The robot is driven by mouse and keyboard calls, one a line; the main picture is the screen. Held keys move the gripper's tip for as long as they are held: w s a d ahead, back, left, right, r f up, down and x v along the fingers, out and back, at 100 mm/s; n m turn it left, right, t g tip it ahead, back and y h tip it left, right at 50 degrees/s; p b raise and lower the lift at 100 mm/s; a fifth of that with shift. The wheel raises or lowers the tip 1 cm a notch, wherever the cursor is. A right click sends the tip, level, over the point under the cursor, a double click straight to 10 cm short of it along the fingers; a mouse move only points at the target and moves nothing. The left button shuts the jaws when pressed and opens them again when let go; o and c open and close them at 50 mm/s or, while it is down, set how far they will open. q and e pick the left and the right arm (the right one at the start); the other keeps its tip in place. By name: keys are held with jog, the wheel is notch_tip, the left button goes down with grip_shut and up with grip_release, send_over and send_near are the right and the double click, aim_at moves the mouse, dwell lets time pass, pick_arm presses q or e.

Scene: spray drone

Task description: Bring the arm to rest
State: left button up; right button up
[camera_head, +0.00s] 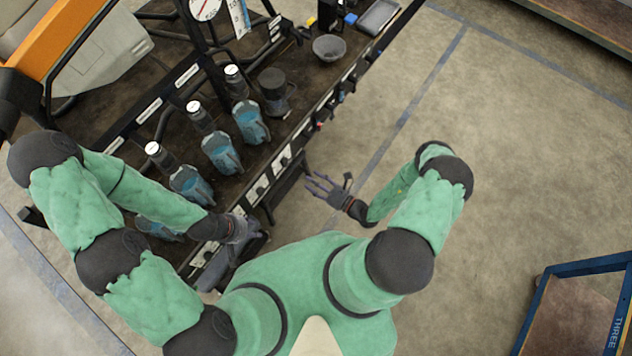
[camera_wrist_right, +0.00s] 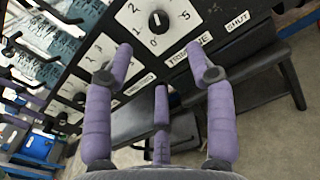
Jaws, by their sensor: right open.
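My right arm is green with dark joints, and its right gripper (camera_head: 320,187) has purple fingers. In the head view it is held over the floor just off the front edge of the bench (camera_head: 268,180). In the right wrist view the right gripper (camera_wrist_right: 162,75) has its fingers spread, with nothing between them. It faces a black panel with a numbered dial (camera_wrist_right: 158,21), apart from it as far as I can tell. My left gripper (camera_head: 240,229) is low at the bench's front edge. Its fingers are dark and hard to make out.
Several blue-grey containers (camera_head: 221,153) and dark white-capped bottles (camera_head: 199,117) stand on the bench. A grey bowl (camera_head: 329,47) and a round gauge (camera_head: 205,8) are farther back. A blue-framed cart (camera_head: 545,310) stands at lower right. The floor between is clear.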

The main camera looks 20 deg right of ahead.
jog(key=shift+s+d, duration=0.2)
jog(key=shift+s, duration=0.15)
dwell(0.4)
